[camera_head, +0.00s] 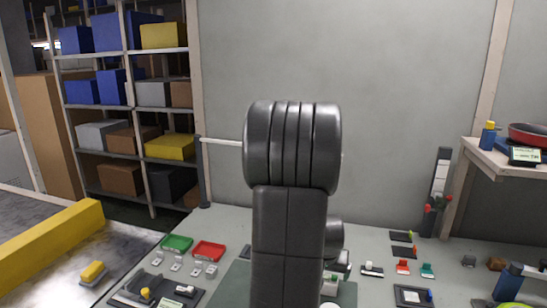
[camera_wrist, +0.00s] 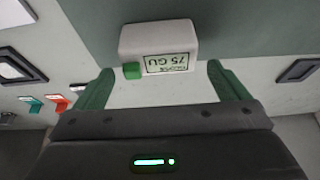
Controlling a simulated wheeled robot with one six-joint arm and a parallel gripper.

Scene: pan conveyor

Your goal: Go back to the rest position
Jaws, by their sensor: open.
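My gripper (camera_wrist: 160,87) shows in the wrist view with its two green fingers spread apart and nothing between them that I can see gripped. A white box (camera_wrist: 157,36) with a green button and a small display reading 75 stands just beyond the fingertips. It looks apart from the fingers, though the exact gap is hard to judge. In the head view my dark arm rises in the middle of the picture and hides my gripper and much of the table (camera_head: 225,222) behind it.
A green tray (camera_head: 177,243) and a red tray (camera_head: 209,250) lie left of my arm. Several small fixtures lie to the right. A side shelf (camera_head: 490,155) holds a red pan (camera_head: 530,133). A yellow barrier (camera_head: 50,243) runs at left, before a storage rack (camera_head: 125,110).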

